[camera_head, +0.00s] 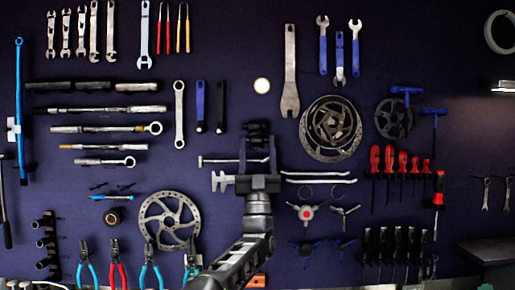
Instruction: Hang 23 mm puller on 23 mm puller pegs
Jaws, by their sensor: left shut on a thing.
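My left gripper (257,150) is in the middle of the head view, in front of the dark tool wall and pointing at it. It is shut on a small dark thing (257,128) at its fingertips, which I take to be the 23 mm puller. The fingers and the dark background hide most of its shape. I cannot tell whether it touches the wall or a peg. The puller's pegs cannot be made out; they may be behind the gripper. My right gripper is not in view.
A T-handled bar (215,160) and a silver jawed tool (222,182) hang just left of the gripper. Thin silver levers (318,181) and a chainring (331,129) hang to the right. A brake disc (169,220) hangs lower left. Bare wall shows above the gripper.

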